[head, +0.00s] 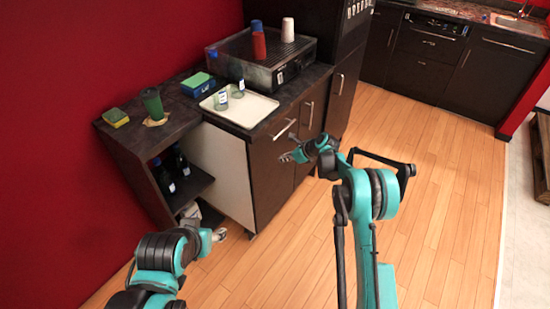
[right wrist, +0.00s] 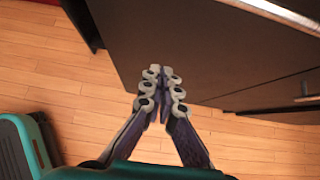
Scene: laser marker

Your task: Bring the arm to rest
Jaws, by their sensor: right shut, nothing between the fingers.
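My right gripper (head: 287,157) is in front of the dark cabinet (head: 270,180), out over the floor side, below the counter top. In the right wrist view my right gripper (right wrist: 162,76) has its fingertips together with nothing between them, close to the dark cabinet front (right wrist: 190,45). My left arm comes in at the lower left of the head view. Only the tip of my left gripper (head: 218,235) shows past the arm, low by the cabinet's base, and its finger state is unclear.
The counter holds a light tray (head: 252,108) with glasses, a dark machine (head: 265,70) with a red bottle (head: 259,45) and pale cups (head: 288,30), a blue-green box (head: 198,84), a green cup (head: 152,102) and a sponge (head: 115,117). Wooden floor (head: 440,190) is free at the right.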

